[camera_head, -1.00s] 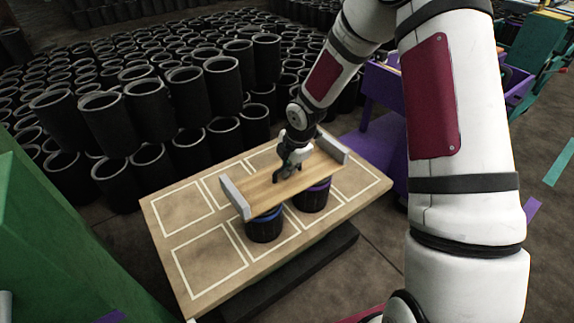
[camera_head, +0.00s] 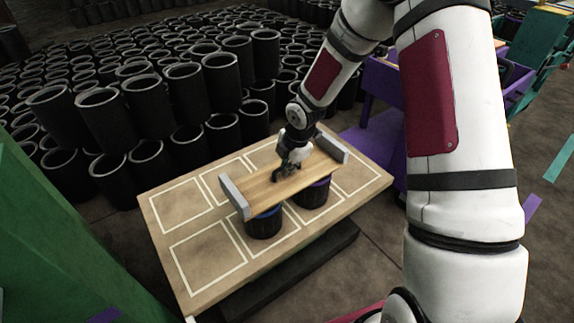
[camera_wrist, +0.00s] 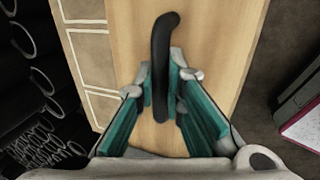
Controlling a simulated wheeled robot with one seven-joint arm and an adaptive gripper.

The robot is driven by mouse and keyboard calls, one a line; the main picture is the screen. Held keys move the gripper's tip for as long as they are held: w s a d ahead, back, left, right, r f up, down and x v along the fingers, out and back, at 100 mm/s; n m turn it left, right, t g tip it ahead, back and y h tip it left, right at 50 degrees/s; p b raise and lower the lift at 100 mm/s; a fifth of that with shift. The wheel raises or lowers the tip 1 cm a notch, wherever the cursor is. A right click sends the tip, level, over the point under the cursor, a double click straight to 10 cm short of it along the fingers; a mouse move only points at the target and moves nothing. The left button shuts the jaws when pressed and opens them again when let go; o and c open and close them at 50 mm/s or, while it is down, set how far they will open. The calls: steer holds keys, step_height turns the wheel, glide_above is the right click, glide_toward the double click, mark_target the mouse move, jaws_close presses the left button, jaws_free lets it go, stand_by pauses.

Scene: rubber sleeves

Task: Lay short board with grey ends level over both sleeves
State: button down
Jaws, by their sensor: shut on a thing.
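The short wooden board (camera_head: 262,193) has a grey block at each end. It lies across two black sleeves on the table, one with a blue rim (camera_head: 264,224) and one with a purple rim (camera_head: 312,195). The board looks close to level and covers much of both tops. I cannot tell whether it touches both rims. My gripper (camera_head: 287,173) is above the board's middle, shut on its black handle. The wrist view shows the teal fingers (camera_wrist: 175,82) on either side of the black handle (camera_wrist: 162,50), with the board's wood (camera_wrist: 215,40) below.
The table (camera_head: 180,205) has white-outlined squares, with free ones at left and right. Many black sleeves (camera_head: 150,110) stand stacked behind it. A green panel (camera_head: 40,240) is at the left. Purple (camera_head: 380,150) and teal structures stand at the right, beyond my arm.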

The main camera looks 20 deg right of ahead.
steer(key=shift+f, duration=0.15)
steer(key=c, duration=1.6)
jaws_free()
steer(key=v, duration=1.2)
